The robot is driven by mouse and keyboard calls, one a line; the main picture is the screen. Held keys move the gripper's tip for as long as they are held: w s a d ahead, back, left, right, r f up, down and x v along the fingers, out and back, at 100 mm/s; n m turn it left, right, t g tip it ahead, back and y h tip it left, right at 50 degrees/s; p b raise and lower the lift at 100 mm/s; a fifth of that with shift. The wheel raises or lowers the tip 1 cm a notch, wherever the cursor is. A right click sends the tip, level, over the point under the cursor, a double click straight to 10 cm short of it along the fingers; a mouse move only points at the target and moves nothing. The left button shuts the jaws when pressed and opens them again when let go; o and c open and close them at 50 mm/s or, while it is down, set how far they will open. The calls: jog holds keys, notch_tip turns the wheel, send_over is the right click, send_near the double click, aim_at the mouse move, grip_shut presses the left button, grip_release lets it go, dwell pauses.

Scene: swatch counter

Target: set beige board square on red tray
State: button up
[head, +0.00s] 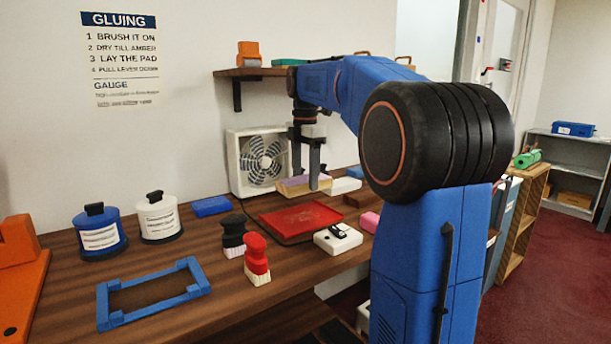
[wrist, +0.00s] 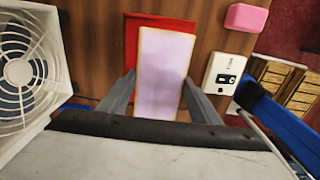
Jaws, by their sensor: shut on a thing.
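The beige board (head: 290,190) has a lavender upper face and beige edges. My gripper (head: 306,181) is shut on it, one finger on each long side, as the wrist view shows the board (wrist: 165,75) between the fingers (wrist: 160,88). The red tray (head: 300,222) lies flat on the counter, just in front of the board in the head view. In the wrist view the board covers much of the tray (wrist: 131,45). The board appears raised above the tray's far side; the exact gap is unclear.
A fan (head: 262,160) stands behind the tray. A white gauge box (head: 338,238) and pink block (head: 370,222) are to its right. Black (head: 233,235) and red (head: 257,260) brushes stand in front left. A blue frame (head: 152,292) and two tubs are farther left.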

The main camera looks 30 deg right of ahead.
jog(key=shift+w+a+f, duration=0.1)
jog(key=shift+w+a, duration=0.25)
jog(key=shift+w, duration=0.1)
jog(key=shift+f, duration=3.8)
jog(key=shift+f, duration=0.6)
jog(key=o, duration=1.2)
jog(key=shift+r, duration=0.1)
notch_tip(320, 180, up, 17)
jog(key=shift+r, duration=0.1)
